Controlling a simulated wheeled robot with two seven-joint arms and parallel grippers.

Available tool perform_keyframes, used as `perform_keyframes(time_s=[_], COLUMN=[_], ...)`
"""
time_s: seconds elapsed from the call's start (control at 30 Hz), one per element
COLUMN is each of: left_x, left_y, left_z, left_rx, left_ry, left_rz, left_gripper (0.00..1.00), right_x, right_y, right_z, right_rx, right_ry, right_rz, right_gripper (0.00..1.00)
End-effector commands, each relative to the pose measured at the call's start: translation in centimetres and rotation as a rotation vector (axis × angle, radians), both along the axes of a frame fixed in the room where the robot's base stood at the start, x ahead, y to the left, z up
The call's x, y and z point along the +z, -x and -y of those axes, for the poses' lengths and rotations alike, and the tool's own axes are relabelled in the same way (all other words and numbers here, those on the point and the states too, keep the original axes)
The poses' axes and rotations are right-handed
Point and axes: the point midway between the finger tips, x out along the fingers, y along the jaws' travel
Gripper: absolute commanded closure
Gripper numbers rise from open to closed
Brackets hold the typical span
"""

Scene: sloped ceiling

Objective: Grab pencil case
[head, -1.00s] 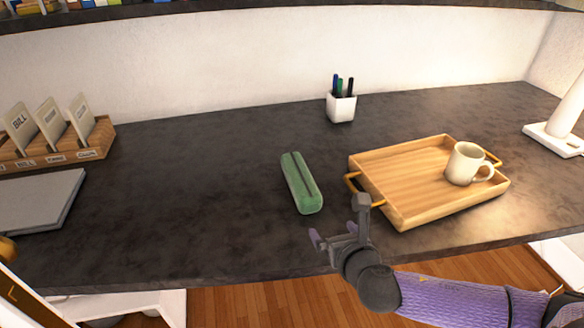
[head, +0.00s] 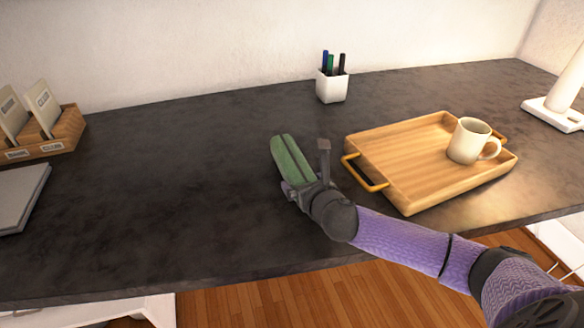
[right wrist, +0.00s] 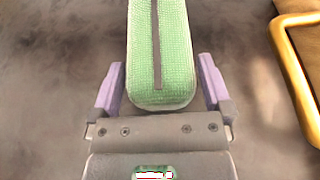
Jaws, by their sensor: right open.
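The green pencil case (head: 291,157) lies on the dark desk, left of the wooden tray. It has a grey zip strip along its top. My right gripper (head: 303,178) is over its near end, which it partly hides in the head view. In the right wrist view the near end of the pencil case (right wrist: 158,60) sits between the two open purple fingers of the gripper (right wrist: 160,88), with a gap on each side. My left gripper is out of view.
A wooden tray (head: 392,164) with brass handles holds a white mug (head: 468,142) just right of my gripper. A white pen cup (head: 332,87) stands behind. A card organiser (head: 60,134) and a grey laptop-like slab (head: 20,190) are at left. The desk between is clear.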

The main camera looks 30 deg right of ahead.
Motion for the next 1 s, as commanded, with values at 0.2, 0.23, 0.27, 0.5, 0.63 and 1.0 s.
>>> perform_keyframes(time_s=[0.2, 0.23, 0.27, 0.5, 0.63, 1.0], left_x=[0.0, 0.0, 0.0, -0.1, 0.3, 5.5], left_y=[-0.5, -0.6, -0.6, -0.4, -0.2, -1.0], left_z=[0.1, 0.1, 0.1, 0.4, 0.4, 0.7], left_rx=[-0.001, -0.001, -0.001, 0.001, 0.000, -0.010], left_ry=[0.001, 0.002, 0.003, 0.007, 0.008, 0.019], left_rz=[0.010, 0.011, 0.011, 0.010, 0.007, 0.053], left_gripper=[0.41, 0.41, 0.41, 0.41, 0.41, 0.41], right_x=[0.0, 0.0, 0.0, 0.1, 0.6, 9.6], right_y=[0.0, 0.0, 0.0, 0.0, 0.0, 0.0], right_z=[0.0, 0.0, 0.0, 0.0, 0.0, 0.0], right_rx=[0.000, 0.000, 0.000, 0.000, 0.000, -0.001], right_ry=[0.000, 0.000, 0.000, -0.001, 0.000, 0.000], right_rz=[0.000, 0.000, 0.000, 0.001, 0.002, 0.007], right_gripper=[0.40, 0.47, 0.53, 0.81, 0.81, 0.81])
